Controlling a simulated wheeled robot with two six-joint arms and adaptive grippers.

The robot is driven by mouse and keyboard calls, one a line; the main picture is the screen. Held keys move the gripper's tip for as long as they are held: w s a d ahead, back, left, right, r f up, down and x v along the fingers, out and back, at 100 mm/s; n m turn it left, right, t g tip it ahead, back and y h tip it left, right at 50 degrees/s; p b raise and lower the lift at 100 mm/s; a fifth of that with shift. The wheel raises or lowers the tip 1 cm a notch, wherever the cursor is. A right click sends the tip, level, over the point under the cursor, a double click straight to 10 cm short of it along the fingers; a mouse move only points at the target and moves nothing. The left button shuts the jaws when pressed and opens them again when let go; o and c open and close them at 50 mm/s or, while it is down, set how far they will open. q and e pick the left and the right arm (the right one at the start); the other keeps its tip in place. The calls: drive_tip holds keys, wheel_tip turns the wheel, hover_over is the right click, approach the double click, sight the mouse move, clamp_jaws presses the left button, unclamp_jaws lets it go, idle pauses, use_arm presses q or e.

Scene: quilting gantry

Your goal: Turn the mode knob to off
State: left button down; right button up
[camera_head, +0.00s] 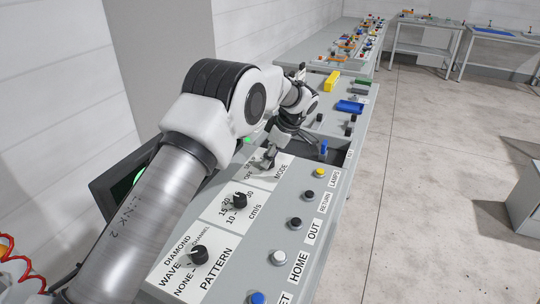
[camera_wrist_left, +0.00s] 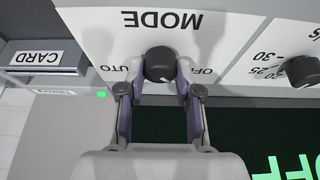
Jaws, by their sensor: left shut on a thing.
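The mode knob (camera_wrist_left: 160,65) is a round black knob on a white plate (camera_wrist_left: 222,28) marked MODE, seen upside down in the left wrist view. The words AUTO and OFF show beside it, AUTO on the left and OFF on the right. My left gripper (camera_wrist_left: 160,78) has one finger on each side of the knob and is shut on it. A small pale mark shows on the knob's lower edge; its exact setting is hard to read. In the head view my left gripper (camera_head: 268,162) is at the MODE plate (camera_head: 283,172) and mostly hides the knob. My right gripper is not in view.
The speed knob (camera_head: 239,201) and pattern knob (camera_head: 199,255) stand on the same panel. Push buttons, including a yellow one (camera_head: 319,172) and a black one (camera_head: 307,195), run along its right side. A card slot (camera_wrist_left: 38,58) is close by.

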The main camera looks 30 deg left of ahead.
use_arm(q)
drive_tip(key=shift+s+f, duration=0.1)
drive_tip(key=shift+f, duration=0.1)
drive_tip(key=c, duration=0.8)
unclamp_jaws()
drive_tip(key=shift+r, duration=0.1)
drive_tip(key=shift+r, duration=0.2)
drive_tip(key=v, duration=1.1)
drive_tip(key=shift+w+d+r, duration=0.15)
drive_tip(key=shift+w+r, duration=0.05)
drive_tip(key=shift+r, duration=0.05)
